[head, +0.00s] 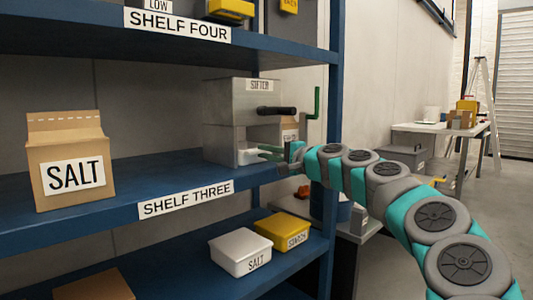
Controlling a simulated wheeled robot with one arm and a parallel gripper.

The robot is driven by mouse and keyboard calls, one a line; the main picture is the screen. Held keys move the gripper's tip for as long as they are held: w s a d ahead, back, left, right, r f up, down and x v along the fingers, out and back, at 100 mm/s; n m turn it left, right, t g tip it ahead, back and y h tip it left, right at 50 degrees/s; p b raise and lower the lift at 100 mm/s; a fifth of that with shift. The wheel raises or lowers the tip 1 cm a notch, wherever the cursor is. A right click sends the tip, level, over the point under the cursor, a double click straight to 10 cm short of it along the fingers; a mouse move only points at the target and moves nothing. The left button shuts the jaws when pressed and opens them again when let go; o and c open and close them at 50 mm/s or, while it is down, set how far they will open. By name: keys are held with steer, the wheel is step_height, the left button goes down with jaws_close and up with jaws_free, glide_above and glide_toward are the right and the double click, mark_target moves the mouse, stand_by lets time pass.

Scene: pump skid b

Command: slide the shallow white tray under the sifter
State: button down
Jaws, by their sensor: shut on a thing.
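The sifter (228,103) is a grey metal box with a label, a black handle and a green crank, standing on shelf three at its right end. The shallow white tray (247,157) shows as a small white piece in the opening at the sifter's lower front. Most of it is hidden by the sifter body and my gripper. My gripper (268,153) reaches in from the right and is shut on the tray's near edge. I cannot tell how deep the tray sits under the sifter.
A cardboard SALT box (67,165) stands at the left of shelf three (150,178); the shelf between is clear. A blue upright (334,100) rises close to my arm. White (240,252) and yellow (283,232) lidded boxes sit on the shelf below. A table (440,128) stands behind right.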

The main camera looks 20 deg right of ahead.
steer(key=c, duration=0.8)
jaws_free()
steer(key=shift+c, duration=0.2)
steer(key=shift+s, duration=0.1)
steer(key=b+v, duration=0.2)
steer(key=v, duration=1)
